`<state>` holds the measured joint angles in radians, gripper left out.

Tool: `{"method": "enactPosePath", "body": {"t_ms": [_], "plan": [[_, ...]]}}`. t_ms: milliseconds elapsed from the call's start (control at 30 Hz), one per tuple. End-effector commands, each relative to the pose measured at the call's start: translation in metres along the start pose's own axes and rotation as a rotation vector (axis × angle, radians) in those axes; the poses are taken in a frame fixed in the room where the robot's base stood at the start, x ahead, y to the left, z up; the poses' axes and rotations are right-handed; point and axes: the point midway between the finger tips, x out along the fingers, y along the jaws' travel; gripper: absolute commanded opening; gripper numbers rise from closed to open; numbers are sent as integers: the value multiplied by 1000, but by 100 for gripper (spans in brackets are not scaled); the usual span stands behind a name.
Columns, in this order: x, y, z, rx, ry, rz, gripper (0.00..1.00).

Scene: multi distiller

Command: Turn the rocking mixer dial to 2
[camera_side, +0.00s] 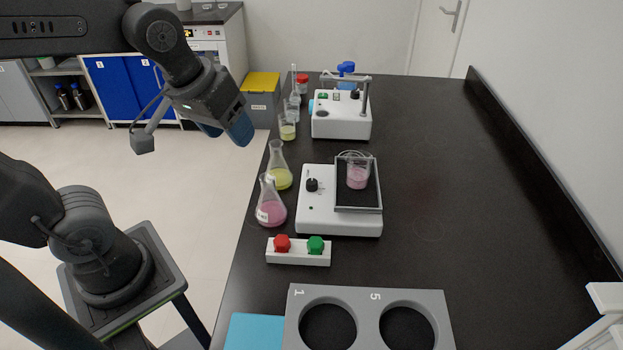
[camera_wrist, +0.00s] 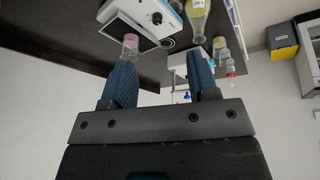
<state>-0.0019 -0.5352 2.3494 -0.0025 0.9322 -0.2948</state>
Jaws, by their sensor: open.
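The rocking mixer (camera_side: 313,222) is a white box on the black bench, with a dark tilting tray (camera_side: 359,199) on its right part. Its black dial (camera_side: 312,185) is on the left of its top. In the wrist view the dial (camera_wrist: 157,18) shows near the top, too small to read its setting. A beaker of pink liquid (camera_side: 357,178) stands on the tray. My gripper (camera_side: 228,130) is open and empty, in the air left of the bench, well apart from the dial. Its two blue fingers (camera_wrist: 163,85) are spread in the wrist view.
Flasks of yellow (camera_side: 279,178) and pink liquid (camera_side: 271,212) stand just left of the mixer. A white block with red and green knobs (camera_side: 298,259) and a grey holder (camera_side: 368,297) are in front. Another white device (camera_side: 340,126) stands behind. The bench's right side is clear.

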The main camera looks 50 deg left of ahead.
Motion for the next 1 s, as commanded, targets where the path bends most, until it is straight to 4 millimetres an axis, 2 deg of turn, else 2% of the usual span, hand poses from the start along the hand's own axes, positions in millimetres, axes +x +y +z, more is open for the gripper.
{"method": "enactPosePath", "body": {"t_ms": [100,300,500,733,867,1000], "plan": [[18,10,-33,-232,-80,-34,54],[61,24,-81,-630,-180,-122,54],[107,32,-110,-934,-236,-218,54],[130,34,-118,-1066,-252,-266,54],[141,33,-115,-1070,-254,-269,54],[164,31,-106,-1068,-256,-270,54]]}}
